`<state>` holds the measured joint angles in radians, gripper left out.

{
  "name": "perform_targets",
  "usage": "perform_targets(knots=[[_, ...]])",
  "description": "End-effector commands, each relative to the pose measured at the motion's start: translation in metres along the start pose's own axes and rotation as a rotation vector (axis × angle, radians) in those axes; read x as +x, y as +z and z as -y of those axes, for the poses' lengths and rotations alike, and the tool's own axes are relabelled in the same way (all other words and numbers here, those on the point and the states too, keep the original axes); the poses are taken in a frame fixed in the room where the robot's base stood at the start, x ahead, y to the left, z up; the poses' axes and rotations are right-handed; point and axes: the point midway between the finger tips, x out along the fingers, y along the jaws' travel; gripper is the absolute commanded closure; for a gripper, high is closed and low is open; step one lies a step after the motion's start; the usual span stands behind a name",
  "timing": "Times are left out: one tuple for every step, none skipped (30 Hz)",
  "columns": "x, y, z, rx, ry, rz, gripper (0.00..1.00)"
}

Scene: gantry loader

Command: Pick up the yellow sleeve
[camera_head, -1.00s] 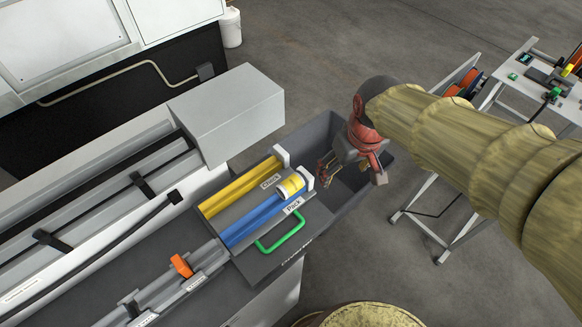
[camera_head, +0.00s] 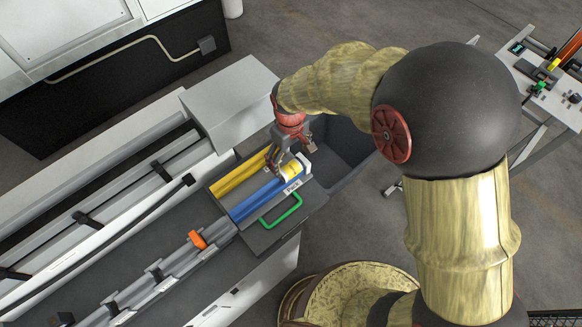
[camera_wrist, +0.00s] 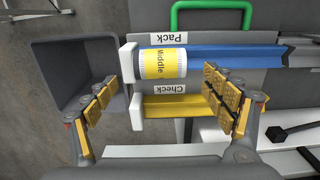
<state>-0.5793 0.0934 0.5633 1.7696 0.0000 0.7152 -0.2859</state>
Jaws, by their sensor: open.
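The yellow sleeve (camera_head: 292,170), a short cylinder with a yellow band and white ends, lies at the white end stop of the blue channel labelled Pack (camera_head: 254,200). In the wrist view the sleeve (camera_wrist: 163,64) shows its label, Middle. My gripper (camera_head: 282,166) is over the tray, close to the sleeve, and hides part of it in the head view. In the wrist view my gripper (camera_wrist: 160,102) is open and empty. Its fingers are spread to either side, with the sleeve toward the top of the picture; whether they touch anything cannot be told.
The yellow channel labelled Check (camera_wrist: 182,106) runs beside the blue one. A green handle (camera_head: 281,209) stands at the tray's front. A grey bin (camera_head: 345,145) adjoins the tray's end. A light grey box (camera_head: 232,98) stands behind, and an orange clip (camera_head: 197,239) sits on the rail.

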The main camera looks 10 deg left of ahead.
Motion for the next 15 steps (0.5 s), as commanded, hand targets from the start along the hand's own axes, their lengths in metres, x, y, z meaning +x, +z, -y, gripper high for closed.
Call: perform_targets(knots=[[0.006, 0.003, 0.000, 0.000, -0.002, 0.006, 0.17], [0.011, 0.003, 0.000, 0.000, -0.001, 0.005, 0.17], [0.016, 0.005, 0.000, 0.000, -0.002, 0.006, 0.17], [0.021, 0.004, 0.000, 0.000, -0.001, 0.004, 0.17], [0.025, 0.003, 0.000, 0.000, -0.001, 0.004, 0.17], [0.029, 0.003, 0.000, 0.000, -0.001, 0.003, 0.17], [0.032, 0.003, 0.000, 0.001, 0.000, 0.001, 0.17], [0.034, 0.003, -0.001, 0.001, 0.000, 0.001, 0.17], [0.036, 0.003, -0.001, 0.001, 0.000, 0.001, 0.17], [0.037, 0.003, -0.001, 0.001, 0.000, 0.001, 0.17], [0.037, 0.003, -0.001, 0.001, 0.000, 0.000, 0.17], [0.038, 0.003, -0.001, 0.001, 0.000, 0.000, 0.17], [0.038, 0.003, -0.001, 0.001, 0.000, 0.000, 0.17], [0.038, 0.003, -0.001, 0.001, 0.000, 0.000, 0.17], [0.038, 0.003, -0.001, 0.001, 0.000, 0.000, 0.17]])
